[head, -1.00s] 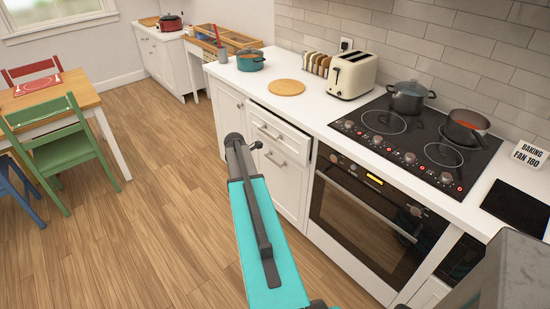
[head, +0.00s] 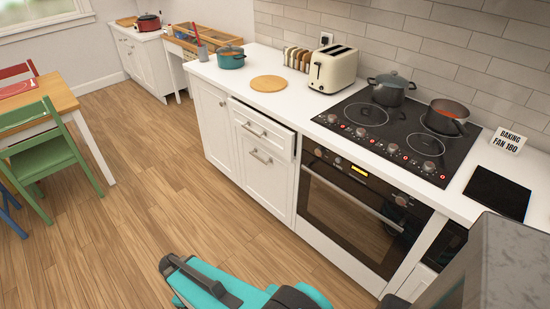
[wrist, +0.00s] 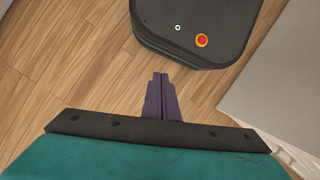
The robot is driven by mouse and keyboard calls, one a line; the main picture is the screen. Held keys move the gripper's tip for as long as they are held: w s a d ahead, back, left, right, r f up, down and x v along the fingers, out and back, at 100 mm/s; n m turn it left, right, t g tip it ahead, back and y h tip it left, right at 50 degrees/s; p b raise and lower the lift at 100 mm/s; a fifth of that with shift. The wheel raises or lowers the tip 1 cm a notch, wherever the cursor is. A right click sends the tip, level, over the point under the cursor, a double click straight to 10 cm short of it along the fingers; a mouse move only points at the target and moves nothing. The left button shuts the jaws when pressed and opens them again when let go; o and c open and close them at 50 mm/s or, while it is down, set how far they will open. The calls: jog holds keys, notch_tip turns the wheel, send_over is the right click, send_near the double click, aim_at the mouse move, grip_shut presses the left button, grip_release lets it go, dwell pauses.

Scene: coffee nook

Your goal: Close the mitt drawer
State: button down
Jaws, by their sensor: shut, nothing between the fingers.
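The drawer that I take for the mitt drawer (head: 262,133) is the white top drawer with a bar handle, left of the oven. Its front stands slightly out from the cabinet, with a thin dark gap along its top edge. No mitt shows, and the drawer's inside is hidden. My gripper (wrist: 160,98) shows in the wrist view, with its fingers together and empty. It is over the floor near my own base, apart from the drawer. In the head view my arm is low at the bottom and the fingertips do not show.
The cabinet door or lower front (head: 256,163) with its own handle is below the drawer. The oven (head: 350,208) is to its right, under the cooktop (head: 400,130). The wooden floor (head: 110,220) in front is clear. A green chair (head: 45,155) stands at the left.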

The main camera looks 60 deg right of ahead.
jog(key=s+a+f+m+g, duration=0.1)
jog(key=s+a+f+m, duration=0.1)
jog(key=s+a, duration=0.5)
jog(key=s+m, duration=0.1)
jog(key=s, duration=0.3)
jog(key=shift+a+f+g, duration=0.25)
jog(key=shift+g, duration=0.05)
jog(key=shift+w, duration=0.1)
